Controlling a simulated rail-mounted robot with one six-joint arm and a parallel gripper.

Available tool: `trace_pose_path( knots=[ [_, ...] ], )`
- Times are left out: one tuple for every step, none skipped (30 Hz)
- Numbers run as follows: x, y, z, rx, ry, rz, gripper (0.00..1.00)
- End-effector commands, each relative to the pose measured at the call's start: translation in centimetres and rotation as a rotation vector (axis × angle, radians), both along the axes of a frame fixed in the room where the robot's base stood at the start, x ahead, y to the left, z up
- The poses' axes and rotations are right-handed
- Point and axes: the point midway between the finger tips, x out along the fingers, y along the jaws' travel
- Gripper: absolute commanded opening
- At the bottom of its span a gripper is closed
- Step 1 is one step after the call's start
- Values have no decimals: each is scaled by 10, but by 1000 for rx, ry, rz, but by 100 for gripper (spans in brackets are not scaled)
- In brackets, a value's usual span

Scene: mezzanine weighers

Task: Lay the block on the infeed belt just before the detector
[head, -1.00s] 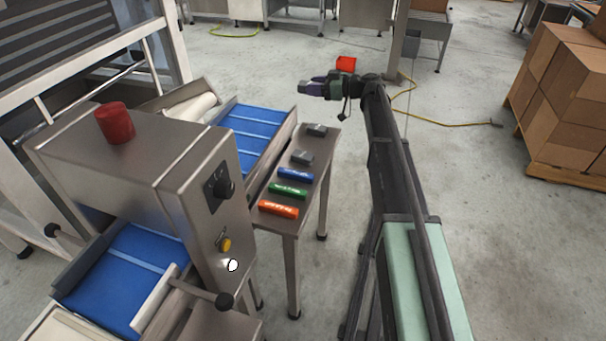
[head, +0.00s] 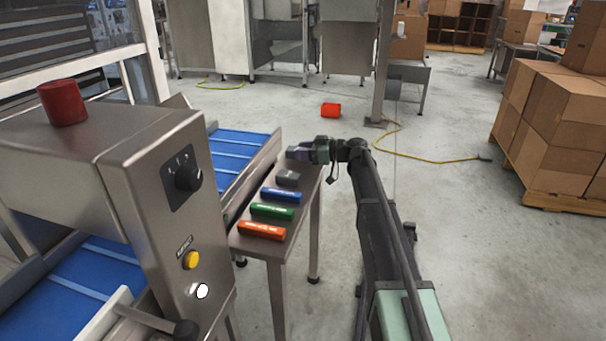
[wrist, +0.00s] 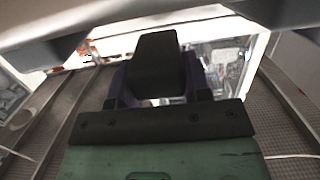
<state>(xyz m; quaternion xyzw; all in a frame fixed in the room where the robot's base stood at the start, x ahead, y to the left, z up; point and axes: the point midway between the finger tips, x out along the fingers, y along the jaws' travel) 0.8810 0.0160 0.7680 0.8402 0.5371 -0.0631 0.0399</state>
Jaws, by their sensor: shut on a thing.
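My gripper (head: 303,153) is shut on a dark grey block (wrist: 155,68), which shows between the jaws in the wrist view. In the head view the gripper is over the far end of the narrow steel table, right of the far blue belt. The detector is a steel box (head: 75,145) with a red beacon on top, a black knob and a yellow button. One blue belt (head: 230,150) runs on its far side and another blue belt (head: 85,285) on its near side. I cannot tell which is the infeed.
The steel table (head: 275,240) bears a dark grey block (head: 288,178), a blue bar (head: 282,196), a green bar (head: 272,212) and an orange bar (head: 262,230). A red object (head: 331,110) lies beyond on the floor.

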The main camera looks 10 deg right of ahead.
Motion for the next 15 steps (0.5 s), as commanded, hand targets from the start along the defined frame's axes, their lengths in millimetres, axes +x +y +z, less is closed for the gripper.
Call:
trace_pose_path(
  knots=[
    [0,0,-7,0,0,0,21],
    [0,0,-13,0,0,0,21],
    [0,0,-23,0,0,0,21],
    [0,0,-30,0,0,0,21],
    [0,0,-37,0,0,0,21],
    [0,0,-43,0,0,0,21],
    [0,0,-45,0,0,0,21],
    [0,0,-46,0,0,0,21],
    [0,0,-44,0,0,0,21],
    [0,0,-42,0,0,0,21],
    [0,0,-40,0,0,0,21],
    [0,0,-40,0,0,0,21],
    [0,0,-40,0,0,0,21],
    [0,0,-40,0,0,0,21],
    [0,0,-41,0,0,0,21]
  ],
)
